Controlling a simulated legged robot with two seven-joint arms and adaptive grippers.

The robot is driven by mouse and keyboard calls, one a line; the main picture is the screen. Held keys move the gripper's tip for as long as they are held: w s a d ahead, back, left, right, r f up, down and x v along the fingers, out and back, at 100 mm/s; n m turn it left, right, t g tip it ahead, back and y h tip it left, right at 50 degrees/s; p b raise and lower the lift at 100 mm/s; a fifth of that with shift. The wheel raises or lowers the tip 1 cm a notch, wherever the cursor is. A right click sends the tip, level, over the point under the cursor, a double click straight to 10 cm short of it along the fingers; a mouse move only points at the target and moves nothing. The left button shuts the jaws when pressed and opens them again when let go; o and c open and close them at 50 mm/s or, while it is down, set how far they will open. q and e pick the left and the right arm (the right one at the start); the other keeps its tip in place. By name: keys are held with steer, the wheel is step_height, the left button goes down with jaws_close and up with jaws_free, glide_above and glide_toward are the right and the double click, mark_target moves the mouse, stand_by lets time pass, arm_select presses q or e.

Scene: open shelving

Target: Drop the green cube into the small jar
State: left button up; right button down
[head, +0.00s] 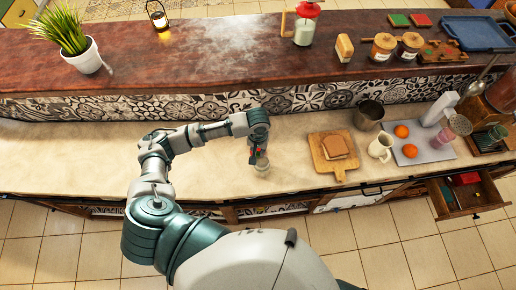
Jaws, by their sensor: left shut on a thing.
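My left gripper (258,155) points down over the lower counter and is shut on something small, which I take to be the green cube. The fingers hide most of it, and it is too small to make out clearly. A small clear jar (262,169) stands upright on the counter right under the fingertips, near the front edge. I cannot tell whether the held thing is above the jar's rim or inside it. My right gripper is out of view.
A cutting board (325,160) with bread, a metal pot (368,115), a cream pitcher (381,147) and a tray (438,151) with oranges (402,131) stand to the right. A drawer (468,205) is open at far right. The counter left of my arm is clear.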

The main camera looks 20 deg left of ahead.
mark_target(258, 152)
arm_select(q)
steer(key=o, duration=0.9)
steer(key=shift+c, duration=0.2)
step_height(258, 152, up, 12)
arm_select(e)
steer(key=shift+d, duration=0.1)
arm_select(q)
steer(key=shift+f, duration=0.15)
